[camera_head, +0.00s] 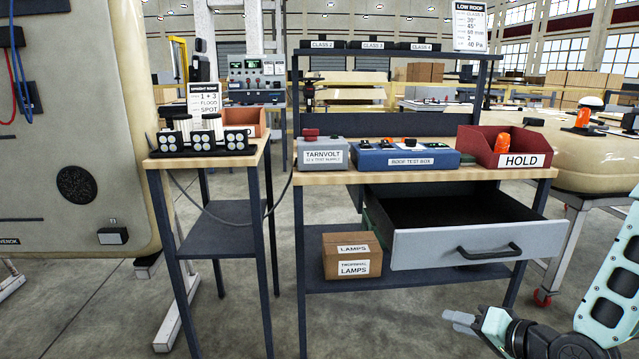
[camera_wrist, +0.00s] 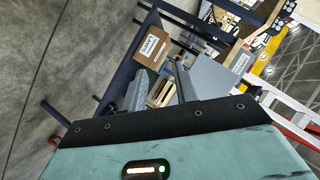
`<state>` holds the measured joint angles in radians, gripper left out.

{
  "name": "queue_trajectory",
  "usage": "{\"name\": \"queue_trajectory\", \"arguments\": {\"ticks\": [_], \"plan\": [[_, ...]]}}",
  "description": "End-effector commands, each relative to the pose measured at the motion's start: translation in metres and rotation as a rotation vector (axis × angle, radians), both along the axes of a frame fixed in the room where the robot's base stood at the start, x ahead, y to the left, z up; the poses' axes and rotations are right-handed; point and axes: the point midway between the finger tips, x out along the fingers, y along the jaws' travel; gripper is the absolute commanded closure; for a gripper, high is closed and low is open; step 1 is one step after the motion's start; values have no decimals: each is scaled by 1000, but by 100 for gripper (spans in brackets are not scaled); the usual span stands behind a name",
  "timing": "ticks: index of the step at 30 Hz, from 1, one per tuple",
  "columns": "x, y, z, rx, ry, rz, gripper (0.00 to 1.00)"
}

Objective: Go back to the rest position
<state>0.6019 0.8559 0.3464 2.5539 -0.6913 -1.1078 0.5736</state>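My gripper (camera_head: 460,320) is low at the bottom right of the head view, in front of and below the open drawer (camera_head: 455,247). It is clear of the bench and touches nothing that I can see. In the wrist view its two grey fingers (camera_wrist: 161,90) stand apart with nothing held between them. My teal arm comes down from the right edge of the head view. The drawer is pulled out under the bench top, and the part of its inside that shows is dark and empty.
The bench (camera_head: 430,172) carries a TARNVOLT box (camera_head: 322,154), a blue roof test box (camera_head: 404,156) and a red HOLD bin (camera_head: 500,147) with an orange beacon. A LAMPS carton (camera_head: 351,256) sits on the lower shelf. A narrow stand (camera_head: 250,158) holds lamps at left. Floor in front is clear.

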Motion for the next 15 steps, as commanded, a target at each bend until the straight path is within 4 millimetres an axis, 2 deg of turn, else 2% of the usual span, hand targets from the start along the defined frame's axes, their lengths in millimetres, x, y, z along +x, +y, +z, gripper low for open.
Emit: {"name": "queue_trajectory", "arguments": {"ticks": [1,5,8,11,15], "plan": [[0,19,4,-107,33,80,70],[-14,52,9,-359,139,244,70],[-32,76,21,-526,210,361,70],[-58,98,38,-671,276,473,70],[-106,125,67,-823,362,625,70]]}}
